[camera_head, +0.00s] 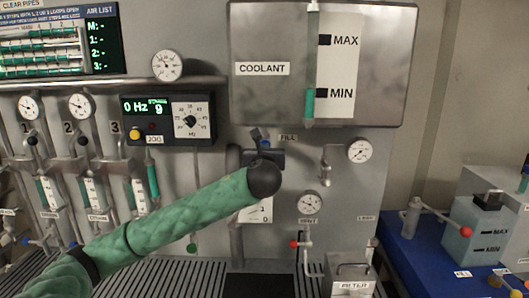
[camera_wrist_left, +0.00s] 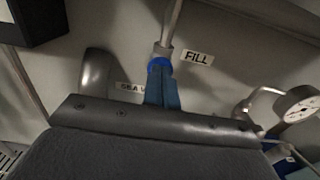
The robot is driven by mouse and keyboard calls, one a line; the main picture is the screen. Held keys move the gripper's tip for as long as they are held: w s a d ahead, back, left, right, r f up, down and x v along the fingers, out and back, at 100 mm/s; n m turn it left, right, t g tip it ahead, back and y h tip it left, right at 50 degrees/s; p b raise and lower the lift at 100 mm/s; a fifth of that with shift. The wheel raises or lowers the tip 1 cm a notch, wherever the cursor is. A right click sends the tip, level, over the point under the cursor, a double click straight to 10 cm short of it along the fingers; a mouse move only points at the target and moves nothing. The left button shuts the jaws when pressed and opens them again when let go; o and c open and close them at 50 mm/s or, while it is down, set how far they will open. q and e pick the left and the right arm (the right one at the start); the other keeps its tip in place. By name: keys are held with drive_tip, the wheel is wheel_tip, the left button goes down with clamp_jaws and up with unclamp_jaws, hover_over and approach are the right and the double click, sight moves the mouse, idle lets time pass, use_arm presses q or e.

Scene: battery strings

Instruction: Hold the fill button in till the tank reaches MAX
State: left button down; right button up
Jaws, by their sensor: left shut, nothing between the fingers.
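The coolant tank (camera_head: 268,98) is a grey metal box at the upper middle of the head view. The green liquid in its sight tube (camera_head: 309,104) stands about level with the MIN mark, well below MAX. The blue fill button (camera_wrist_left: 159,65) is beside the FILL label (camera_wrist_left: 198,57), under a vertical pipe. My left gripper (camera_wrist_left: 163,88) is shut and empty, its blue fingertips at the button. They seem to touch it; I cannot tell whether it is pressed in. In the head view, my dark wrist partly hides the left gripper (camera_head: 263,143). My right gripper is not in view.
A gauge (camera_head: 360,150) and a small tap stand right of the button. A control box (camera_head: 168,120) with a dial and yellow button is to the left. A red-handled valve (camera_head: 295,244) is below. A blue bench (camera_head: 425,250) stands at the right.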

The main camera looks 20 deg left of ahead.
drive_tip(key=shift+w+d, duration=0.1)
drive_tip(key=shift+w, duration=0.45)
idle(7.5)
